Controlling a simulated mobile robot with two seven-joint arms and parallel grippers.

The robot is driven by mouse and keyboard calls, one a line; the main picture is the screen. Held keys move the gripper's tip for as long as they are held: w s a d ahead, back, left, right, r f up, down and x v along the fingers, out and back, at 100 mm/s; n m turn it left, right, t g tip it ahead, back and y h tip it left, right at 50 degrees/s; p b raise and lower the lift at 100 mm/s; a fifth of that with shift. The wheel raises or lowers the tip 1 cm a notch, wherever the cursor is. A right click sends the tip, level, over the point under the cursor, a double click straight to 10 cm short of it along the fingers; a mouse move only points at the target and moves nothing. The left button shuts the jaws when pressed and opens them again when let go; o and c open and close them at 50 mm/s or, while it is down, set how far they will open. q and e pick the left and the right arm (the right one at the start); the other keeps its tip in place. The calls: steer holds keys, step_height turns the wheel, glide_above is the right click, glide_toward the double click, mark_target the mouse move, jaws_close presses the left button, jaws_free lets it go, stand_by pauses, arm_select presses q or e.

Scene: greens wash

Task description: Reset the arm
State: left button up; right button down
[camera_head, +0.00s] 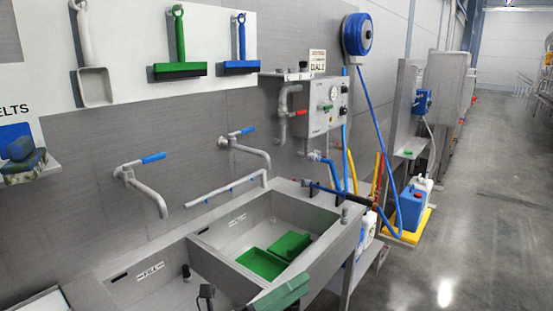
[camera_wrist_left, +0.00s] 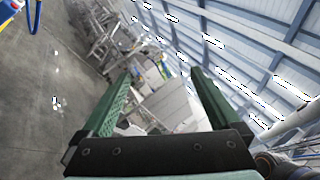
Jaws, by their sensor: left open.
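My left gripper (camera_head: 281,291) shows at the bottom of the head view as a green finger in front of the sink's near edge. In the left wrist view the left gripper (camera_wrist_left: 161,78) is open, its two green fingers wide apart with nothing between them. That view looks out past the fingers over the floor, distant equipment and the ceiling beams. My right gripper is in neither view.
A steel double sink (camera_head: 195,247) stands below, with a green tray (camera_head: 262,264) and another green tray (camera_head: 290,245) in one basin. Two taps (camera_head: 150,190) reach out from the wall. A blue hose reel (camera_head: 357,34) hangs behind. The floor aisle (camera_head: 480,200) at right is clear.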

arm_select(q)
steer(key=s+a+f+n+t+y, duration=0.1)
steer(key=a+f+n+t+y, duration=0.1)
steer(key=a+f+n+y, duration=0.35)
steer(key=s+a+f+n+t+y, duration=0.1)
steer(key=a+f+n+t+y, duration=0.15)
steer(key=f+n, duration=0.6)
steer(key=s+a+f+n+t+y, duration=0.1)
steer(key=a+f+n+t+y, duration=0.25)
steer(key=n, duration=0.55)
steer(key=s+a+f+n+g+y, duration=0.3)
steer(key=s+a+f+n, duration=0.1)
steer(key=s+f, duration=0.4)
steer(key=s+a+f+n+g+y, duration=0.3)
steer(key=s+f+n, duration=0.3)
steer(key=s+f, duration=0.2)
steer(key=shift+a+f+n+g, duration=0.3)
steer(key=shift+a+f+g, duration=0.2)
steer(key=shift+g, duration=0.3)
